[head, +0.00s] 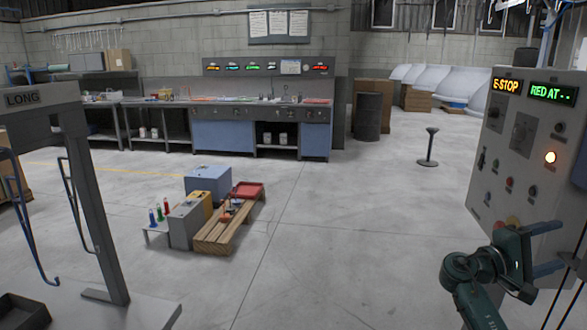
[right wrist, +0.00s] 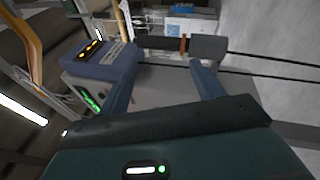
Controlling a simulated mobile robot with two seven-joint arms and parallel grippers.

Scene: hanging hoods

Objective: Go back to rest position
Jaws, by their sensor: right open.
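My right gripper (head: 556,248) is at the lower right of the head view, in front of the lower part of a grey control panel (head: 520,140). Its two blue fingers point right and are apart, with nothing seen held. In the right wrist view the open fingers (right wrist: 163,68) frame part of a grey box, and a dark cylinder (right wrist: 210,47) with an orange band lies across just past the fingertips. I cannot tell whether the fingers touch it. My left gripper is not in view.
The panel has lit signs and an orange lamp (head: 550,157). Dark cables (head: 570,275) run beside the gripper. A grey "LONG" rack (head: 90,200) with hooks stands left. A wooden pallet (head: 230,225) with boxes is mid-floor. The floor between pallet and panel is clear.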

